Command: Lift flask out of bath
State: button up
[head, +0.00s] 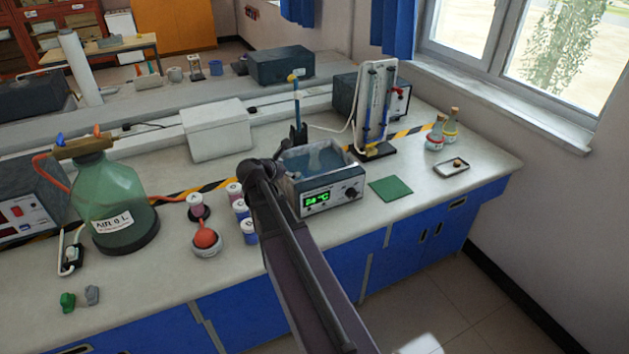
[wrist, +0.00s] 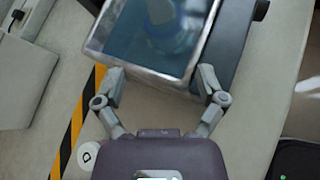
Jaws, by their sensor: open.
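The water bath (head: 347,179) stands on the bench with a green-lit display on its front and bluish water inside. In the wrist view its metal rim (wrist: 135,72) crosses the upper middle. In the head view my arm hides the fingers.
A blue upright rod (head: 297,104) with a yellow top stands at the bath's back. A stand with tubes (head: 375,108) is behind right. A green mat (head: 391,189) lies right of the bath. Jars and a red-bulbed vessel (head: 206,240) stand left.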

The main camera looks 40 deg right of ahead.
aim_at(312, 158)
jog(key=d+n, duration=0.1)
jog(key=w+d+n+h+b, duration=0.1)
jog(key=shift+w+d+r+n+t, duration=0.1)
jog(key=shift+w+d+n+t, duration=0.05)
jog(key=shift+d+n+t, duration=0.2)
jog(key=b+x, duration=0.3)
jog(key=x, duration=0.4)
jog(key=shift+w+d, duration=0.1)
jog(key=shift+d, duration=0.1)
jog(key=shift+w+d+f, duration=0.1)
jog(key=shift+d+f, duration=0.25)
jog(key=shift+d, duration=0.15)
jog(key=shift+b+x, duration=1.25)
jog(key=shift+x, duration=1.4)
